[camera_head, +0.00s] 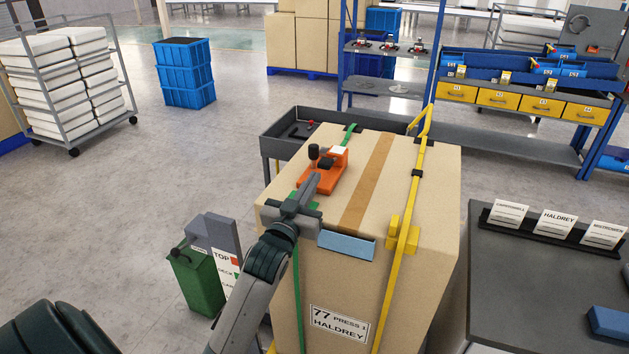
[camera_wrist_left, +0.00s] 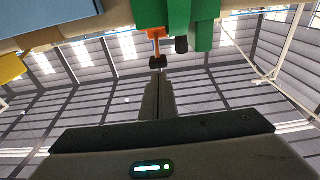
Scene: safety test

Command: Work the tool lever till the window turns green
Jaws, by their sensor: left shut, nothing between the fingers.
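The orange strapping tool (camera_head: 334,176) sits on top of a tall cardboard box (camera_head: 425,190), on the line of a green strap (camera_head: 297,290). Its black lever knob (camera_head: 313,151) stands up at its left side. A small pale patch (camera_head: 338,150) shows on the tool; I cannot tell whether it is the window, and I see no green on it. My left gripper (camera_head: 316,180) is shut and empty, just in front of the tool. In the left wrist view, the shut fingertips (camera_wrist_left: 158,78) point at a black end on an orange part (camera_wrist_left: 156,48); contact is unclear. My right gripper is out of view.
A yellow strap (camera_head: 416,185) with a yellow buckle (camera_head: 402,236) runs down the box's right side. A dark grey cart (camera_head: 283,147) stands behind the box. A grey table (camera_head: 510,290) with name cards is at right. A green bin (camera_head: 197,282) stands at left.

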